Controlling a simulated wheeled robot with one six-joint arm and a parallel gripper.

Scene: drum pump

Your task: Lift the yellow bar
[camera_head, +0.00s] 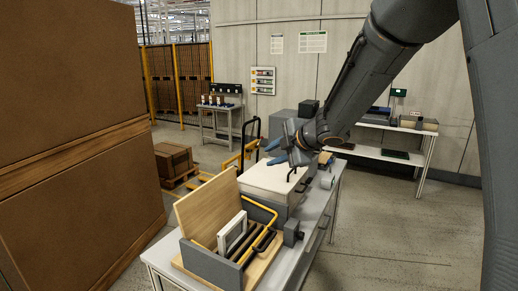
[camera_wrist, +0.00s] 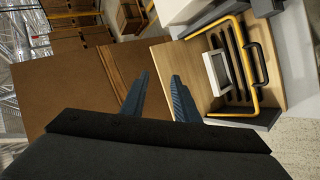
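The yellow bar (camera_head: 262,205) is a bent tube on a wooden-and-grey fixture on the near table in the head view. In the wrist view the yellow bar (camera_wrist: 232,115) runs around a white frame (camera_wrist: 215,72) and several dark slats, at the right. A black handle (camera_wrist: 259,62) partly overlaps it there. My gripper (camera_head: 273,153) is above and beyond the fixture, over the white-topped box, apart from the bar. In the wrist view my gripper (camera_wrist: 159,77) has its two blue-grey fingers spread with nothing between them, left of the fixture.
An upright wooden board (camera_head: 207,207) stands at the fixture's left. A white-topped grey box (camera_head: 270,180) is behind it on the table. Large brown boxes (camera_head: 70,120) fill the left. Floor at the right (camera_head: 400,235) is clear.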

